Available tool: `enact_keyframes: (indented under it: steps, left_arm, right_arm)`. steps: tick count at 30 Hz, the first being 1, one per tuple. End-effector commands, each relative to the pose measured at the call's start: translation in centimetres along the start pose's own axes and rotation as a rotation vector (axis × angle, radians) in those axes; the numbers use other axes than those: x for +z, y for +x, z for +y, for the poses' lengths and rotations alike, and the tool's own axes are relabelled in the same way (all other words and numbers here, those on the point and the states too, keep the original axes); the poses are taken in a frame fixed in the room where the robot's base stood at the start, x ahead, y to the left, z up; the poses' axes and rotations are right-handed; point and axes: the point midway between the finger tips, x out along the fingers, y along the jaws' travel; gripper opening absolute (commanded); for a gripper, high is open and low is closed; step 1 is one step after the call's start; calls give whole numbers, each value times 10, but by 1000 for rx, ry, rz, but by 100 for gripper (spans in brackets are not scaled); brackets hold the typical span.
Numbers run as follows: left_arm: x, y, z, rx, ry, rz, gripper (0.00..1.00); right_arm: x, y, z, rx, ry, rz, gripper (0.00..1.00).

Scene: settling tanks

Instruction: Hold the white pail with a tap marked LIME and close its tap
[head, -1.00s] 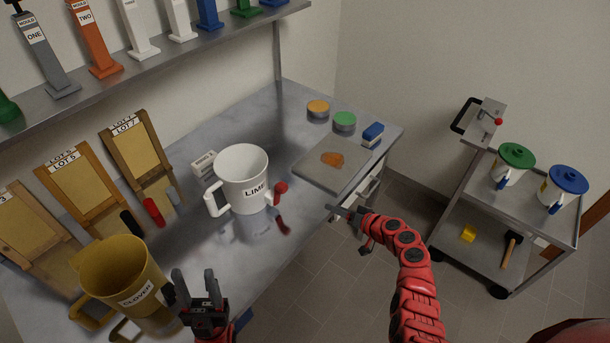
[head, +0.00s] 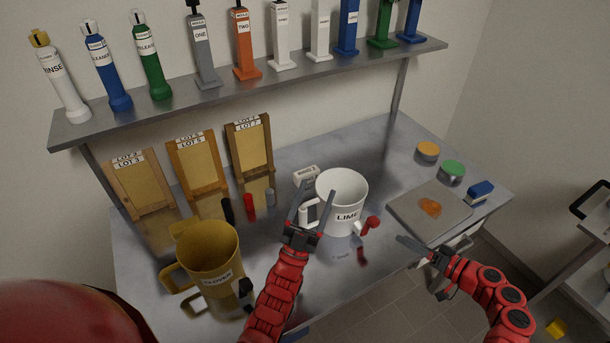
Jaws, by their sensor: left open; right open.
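The white pail marked LIME (head: 343,208) stands upright on the grey bench. Its handle (head: 308,213) is on the left side, and its tap with a red knob (head: 373,222) sticks out at the lower right. My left gripper (head: 317,190) is open, with its fingers on either side of the handle in the picture; I cannot tell whether they touch it. One finger covers a little of the pail's side. My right gripper (head: 416,263) is open and empty, to the right of and below the tap, apart from it, near the bench's front edge.
A yellow pail marked CLOVER (head: 208,257) stands left of my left arm. A board (head: 405,210) with an orange lump, two round tins and a blue block lie to the right. Wooden frames stand behind, under a shelf (head: 220,92) of bottles and moulds.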

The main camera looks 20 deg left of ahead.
Motion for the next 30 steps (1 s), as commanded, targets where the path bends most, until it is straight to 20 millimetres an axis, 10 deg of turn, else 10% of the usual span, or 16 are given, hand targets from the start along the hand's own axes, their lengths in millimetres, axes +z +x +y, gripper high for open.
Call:
enact_keyframes:
  steps: [9,15,23,30]
  left_arm:
    - [174,79,-12,92,183,-554,70]
    - [250,96,-40,127,280,-921,70]
    - [288,86,-75,168,311,-1410,70]
    - [257,58,-82,250,220,-1856,70]
  right_arm:
    - [0,0,0,1,0,0,50]
    - [0,0,0,1,0,0,50]
    - [0,0,0,1,0,0,50]
    - [0,0,0,1,0,0,50]
